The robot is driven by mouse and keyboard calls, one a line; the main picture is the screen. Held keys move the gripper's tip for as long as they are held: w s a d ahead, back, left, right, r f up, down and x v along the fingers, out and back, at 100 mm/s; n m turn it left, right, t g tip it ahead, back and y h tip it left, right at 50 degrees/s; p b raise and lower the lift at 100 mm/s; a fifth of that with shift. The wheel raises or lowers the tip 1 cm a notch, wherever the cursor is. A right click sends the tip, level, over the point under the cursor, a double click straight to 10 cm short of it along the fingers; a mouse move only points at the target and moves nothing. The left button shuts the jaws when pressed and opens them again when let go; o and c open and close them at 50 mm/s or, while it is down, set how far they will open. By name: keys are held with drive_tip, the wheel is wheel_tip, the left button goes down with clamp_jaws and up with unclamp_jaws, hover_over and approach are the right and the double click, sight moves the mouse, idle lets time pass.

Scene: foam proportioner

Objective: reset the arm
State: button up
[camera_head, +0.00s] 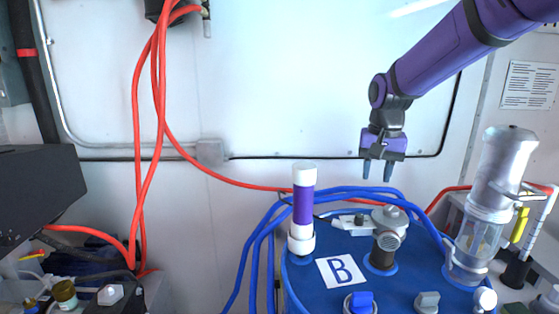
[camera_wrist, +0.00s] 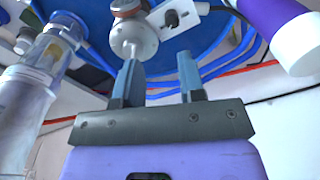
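My gripper (camera_head: 378,171) hangs from my purple arm at the upper right in the head view, fingers pointing down. It is above the blue drum (camera_head: 325,248), near its back right, clear of the drum's fittings. In the wrist view my gripper (camera_wrist: 157,82) shows two blue-grey fingers set apart, with nothing between them. A grey-and-white valve fitting (camera_wrist: 133,38) appears beyond the left finger. The fitting also stands on the drum top in the head view (camera_head: 386,240).
A white and purple cylinder (camera_head: 303,205) stands at the drum's left. A clear and silver cylinder (camera_head: 490,205) stands at its right. Blue hoses (camera_head: 262,240) loop around the drum, and red hoses (camera_head: 160,100) run along the wall. Open space lies left of my gripper before the white wall.

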drive_tip(key=s+d+r+n+t, duration=0.1)
drive_tip(key=s, duration=0.8)
drive_tip(key=s+d+r+n+t, duration=0.1)
drive_tip(key=s+d+r+t, duration=0.1)
drive_tip(key=s, duration=0.7)
drive_tip(key=s+d+r+n+t, duration=0.1)
drive_tip(key=s+d+r+n, duration=0.1)
drive_tip(key=s, duration=0.8)
drive_tip(key=shift+d+r+t, duration=0.2)
drive_tip(key=shift+r+t, duration=0.05)
drive_tip(key=shift+t, duration=0.15)
